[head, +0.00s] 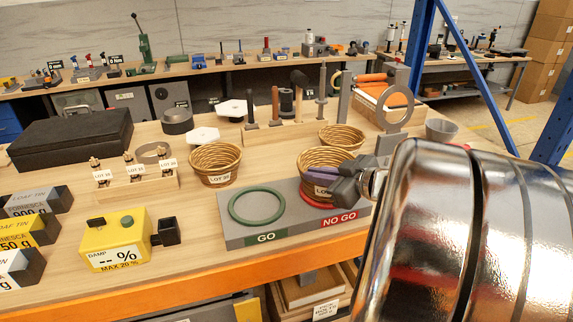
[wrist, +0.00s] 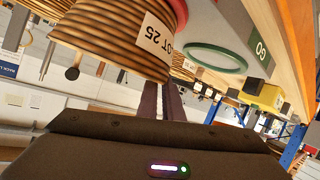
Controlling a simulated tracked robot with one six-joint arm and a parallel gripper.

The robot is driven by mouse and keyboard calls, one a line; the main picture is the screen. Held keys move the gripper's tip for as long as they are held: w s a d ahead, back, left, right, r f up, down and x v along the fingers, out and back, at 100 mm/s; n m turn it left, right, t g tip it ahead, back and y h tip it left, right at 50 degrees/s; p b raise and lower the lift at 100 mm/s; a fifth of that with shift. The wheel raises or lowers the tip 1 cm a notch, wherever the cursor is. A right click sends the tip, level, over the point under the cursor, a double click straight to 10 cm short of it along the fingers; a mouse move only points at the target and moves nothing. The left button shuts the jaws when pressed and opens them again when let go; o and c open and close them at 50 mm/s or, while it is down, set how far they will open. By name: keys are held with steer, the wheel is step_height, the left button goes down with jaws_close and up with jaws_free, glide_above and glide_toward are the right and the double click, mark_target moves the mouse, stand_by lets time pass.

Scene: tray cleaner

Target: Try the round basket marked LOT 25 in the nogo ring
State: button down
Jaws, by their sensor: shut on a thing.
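The round wicker basket (head: 322,160) with a white label stands at the red NO GO ring (head: 343,222) on the grey gauge board (head: 240,236). In the wrist view the basket (wrist: 112,35) fills the upper left and its label reads LOT 25. The red ring (wrist: 180,12) shows by its narrow base; I cannot tell how far the base sits inside it. My gripper (head: 338,190) is shut on the basket's near right side; its dark fingers (wrist: 162,102) meet the wall beside the label. The green GO ring (head: 257,206) is empty, left of the basket.
Another labelled basket (head: 214,163) stands to the left and one (head: 341,137) behind. A yellow damp meter (head: 117,242) is at the front left. A grey upright with a round ring (head: 395,107) and a grey cup (head: 441,130) stand behind my arm. The orange bench edge runs along the front.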

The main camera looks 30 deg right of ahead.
steer(key=shift+f, duration=0.25)
steer(key=c, duration=1.8)
jaws_free()
steer(key=shift+c, duration=0.2)
steer(key=shift+s, duration=0.15)
steer(key=v, duration=1.3)
steer(key=shift+s, duration=0.3)
steer(key=shift+d, duration=0.1)
